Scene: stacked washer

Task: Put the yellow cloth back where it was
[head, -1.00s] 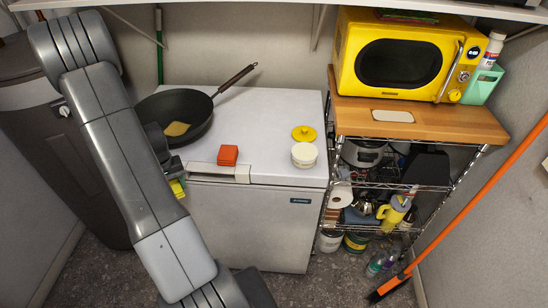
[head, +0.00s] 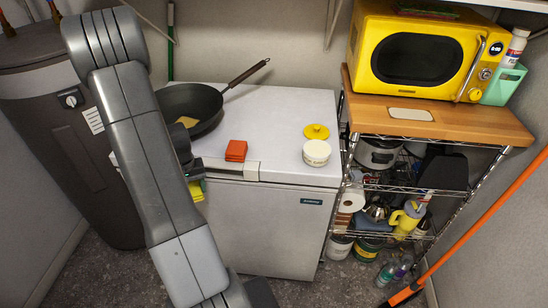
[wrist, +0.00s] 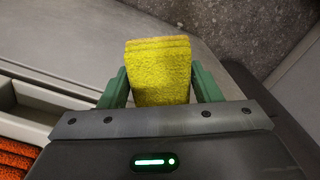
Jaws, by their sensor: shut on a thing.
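The folded yellow cloth (wrist: 160,68) is held between the green fingers of my gripper (wrist: 160,84) in the wrist view. My gripper is shut on it. In the head view a small part of the yellow cloth (head: 197,191) shows beside my arm, in front of the white chest freezer's (head: 262,220) front edge. My arm hides most of my gripper there. In the wrist view the cloth's far end hangs over the grey floor area.
A wire shelf with a yellow microwave (head: 418,52) is at right.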

